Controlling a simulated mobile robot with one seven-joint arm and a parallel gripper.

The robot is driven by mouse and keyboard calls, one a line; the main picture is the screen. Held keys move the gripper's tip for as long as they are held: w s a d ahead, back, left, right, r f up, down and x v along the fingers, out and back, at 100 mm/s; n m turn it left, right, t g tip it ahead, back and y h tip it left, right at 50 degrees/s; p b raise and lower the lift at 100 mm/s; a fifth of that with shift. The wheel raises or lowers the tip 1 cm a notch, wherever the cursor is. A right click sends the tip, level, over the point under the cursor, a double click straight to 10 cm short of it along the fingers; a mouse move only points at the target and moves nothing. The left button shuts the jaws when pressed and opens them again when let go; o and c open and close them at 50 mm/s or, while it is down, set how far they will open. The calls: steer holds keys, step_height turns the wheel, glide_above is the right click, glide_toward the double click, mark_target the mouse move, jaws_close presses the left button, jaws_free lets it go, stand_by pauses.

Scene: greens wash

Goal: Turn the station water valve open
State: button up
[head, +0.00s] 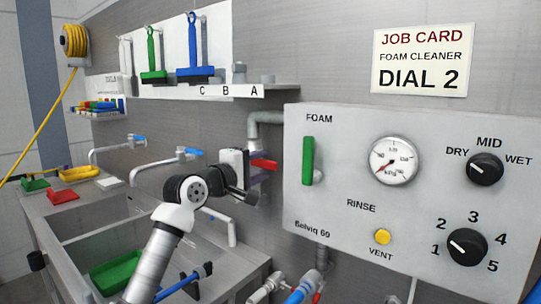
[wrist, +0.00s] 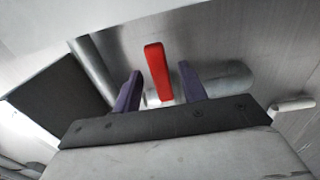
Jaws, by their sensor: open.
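The station water valve shows as a red lever (head: 265,164) on the grey pipe, just left of the control panel in the head view. In the wrist view the red lever (wrist: 157,70) stands up between the two purple fingers of my gripper (wrist: 161,80). A gap shows on each side of the lever, so my gripper is open around it and not closed on it. In the head view my gripper (head: 260,167) reaches the lever from the left. The valve body is mostly hidden behind my gripper.
The control panel (head: 345,240) stands close to the right of my gripper, with a green handle (head: 308,160), a gauge (head: 394,161) and dials. A shelf (head: 220,91) with brushes is above. Sink basins (head: 95,235) with blue-handled taps lie below left. A grey pipe (head: 264,117) runs above the lever.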

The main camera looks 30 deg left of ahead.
mark_target(263, 165)
steer(key=shift+w+d+p, duration=0.15)
steer(key=shift+w+p, duration=0.15)
steer(key=shift+w, duration=0.75)
steer(key=shift+w+d+p, duration=0.15)
steer(key=shift+w+p, duration=0.1)
steer(key=shift+w, duration=0.75)
steer(key=shift+c, duration=0.4)
jaws_close()
